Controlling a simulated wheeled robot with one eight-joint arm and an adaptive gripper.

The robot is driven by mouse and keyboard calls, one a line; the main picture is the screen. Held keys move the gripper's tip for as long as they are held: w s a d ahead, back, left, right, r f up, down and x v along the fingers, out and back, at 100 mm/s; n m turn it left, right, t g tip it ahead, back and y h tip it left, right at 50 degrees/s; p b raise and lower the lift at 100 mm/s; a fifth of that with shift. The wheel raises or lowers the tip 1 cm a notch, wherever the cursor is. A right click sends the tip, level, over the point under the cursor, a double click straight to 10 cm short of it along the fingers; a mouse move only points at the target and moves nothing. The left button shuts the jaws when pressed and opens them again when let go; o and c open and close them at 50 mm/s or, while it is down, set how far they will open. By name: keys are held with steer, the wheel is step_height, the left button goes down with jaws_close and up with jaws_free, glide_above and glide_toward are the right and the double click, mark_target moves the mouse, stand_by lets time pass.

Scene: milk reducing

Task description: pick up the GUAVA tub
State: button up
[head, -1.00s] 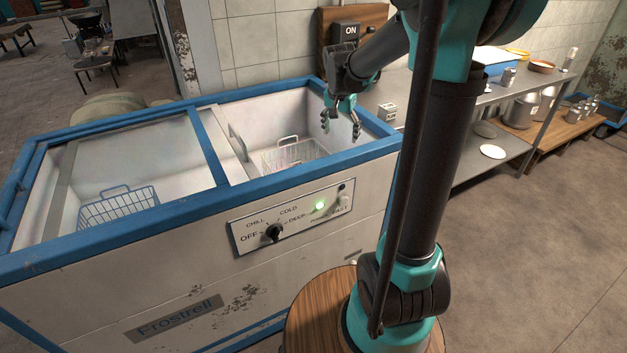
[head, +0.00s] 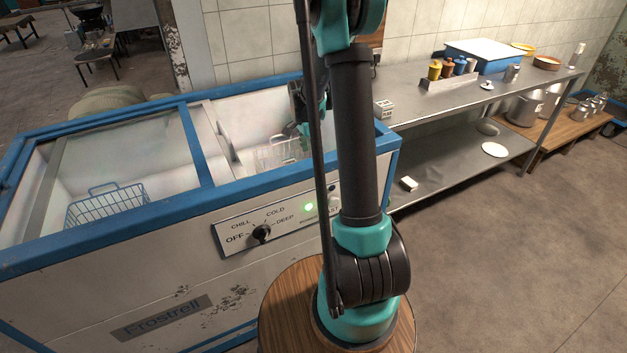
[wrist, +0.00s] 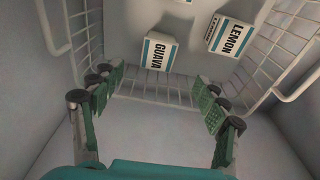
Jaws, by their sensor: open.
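The GUAVA tub (wrist: 160,50) is a small white box-shaped tub with a blue band and black lettering. In the wrist view it lies beyond my fingertips, a little left of centre at the top, among wire basket walls. A similar LEMON tub (wrist: 230,37) is to its right, with a gap between. My gripper (wrist: 160,98) is open and empty, its green-padded fingers wide apart and short of the GUAVA tub. In the head view my gripper (head: 304,130) is down in the freezer's right opening, partly hidden by my arm. The tub labels cannot be read there.
The wire basket (wrist: 290,45) has side walls and handles on both sides of the tubs. It also shows in the head view (head: 270,155), inside the blue-rimmed freezer (head: 245,187). A sliding glass lid (head: 120,150) covers the left part. A steel table (head: 430,112) stands at right.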

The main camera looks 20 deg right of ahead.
steer(key=f, duration=0.3)
steer(key=d+f, duration=0.1)
steer(key=f, duration=0.6)
steer(key=shift+d+f, duration=0.35)
steer(key=shift+d, duration=0.05)
steer(key=c, duration=1.3)
steer(key=shift+r, duration=0.1)
steer(key=shift+c, duration=0.2)
